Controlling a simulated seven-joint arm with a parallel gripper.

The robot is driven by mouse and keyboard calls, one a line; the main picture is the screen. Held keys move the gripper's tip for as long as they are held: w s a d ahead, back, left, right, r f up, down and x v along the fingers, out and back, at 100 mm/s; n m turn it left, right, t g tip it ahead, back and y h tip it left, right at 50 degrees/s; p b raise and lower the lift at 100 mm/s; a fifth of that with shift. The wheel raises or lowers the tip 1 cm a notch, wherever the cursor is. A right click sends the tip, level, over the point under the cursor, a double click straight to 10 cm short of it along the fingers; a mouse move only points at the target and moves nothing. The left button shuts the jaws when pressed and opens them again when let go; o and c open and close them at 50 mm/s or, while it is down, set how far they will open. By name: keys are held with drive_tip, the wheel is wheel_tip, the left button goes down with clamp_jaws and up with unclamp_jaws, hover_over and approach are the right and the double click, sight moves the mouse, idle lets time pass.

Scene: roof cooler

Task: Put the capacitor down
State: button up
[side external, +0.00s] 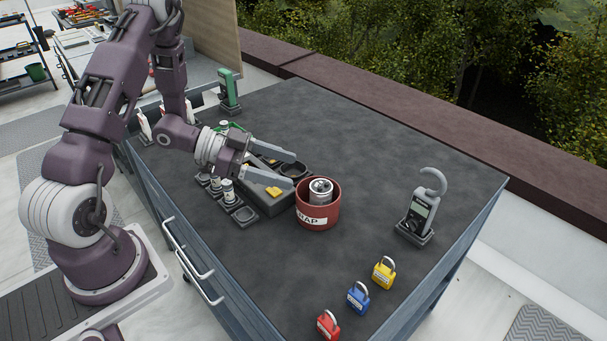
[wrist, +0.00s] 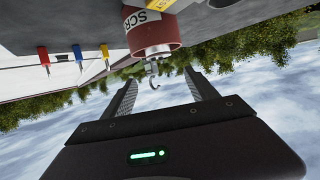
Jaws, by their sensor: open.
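A silver cylinder that looks like the capacitor (side external: 320,187) stands inside a round red bin (side external: 318,215) with a white label ending in "RAP". Its top shows above or level with the rim. My gripper (side external: 292,170) is open and empty, just left of and behind the bin, with its two fingers apart and pointing right. It does not touch the capacitor. In the wrist view the open fingers (wrist: 163,82) point toward the red bin (wrist: 152,38), whose label reads "SCR".
A grey tray (side external: 240,215) with small cylinders lies left of the bin. A clamp meter (side external: 420,212) stands at right. Red (side external: 328,325), blue (side external: 358,297) and yellow (side external: 384,272) padlocks lie in front. A green device (side external: 228,90) stands behind. The back right of the table is clear.

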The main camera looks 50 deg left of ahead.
drive_tip(key=w+a+r+y, duration=0.4)
drive_tip(key=w+r+y, duration=0.1)
drive_tip(key=y, duration=0.1)
drive_tip(key=s+a+r+n+y, duration=0.25)
drive_tip(key=r+n+y, duration=0.3)
drive_tip(key=r, duration=0.35)
drive_tip(key=s+d+r+n+g+h, duration=0.1)
drive_tip(key=s+d, duration=0.5)
drive_tip(key=s, duration=0.6)
drive_tip(key=s+d+r+n+g, duration=0.1)
drive_tip(key=s+d+n+g, duration=0.1)
drive_tip(key=s+d, duration=0.4)
drive_tip(key=s+g, duration=0.1)
drive_tip(key=s, duration=0.4)
drive_tip(key=shift+s+r+h, duration=0.35)
drive_tip(key=shift+s, duration=0.05)
drive_tip(key=shift+n, duration=0.25)
drive_tip(key=shift+c, duration=0.5)
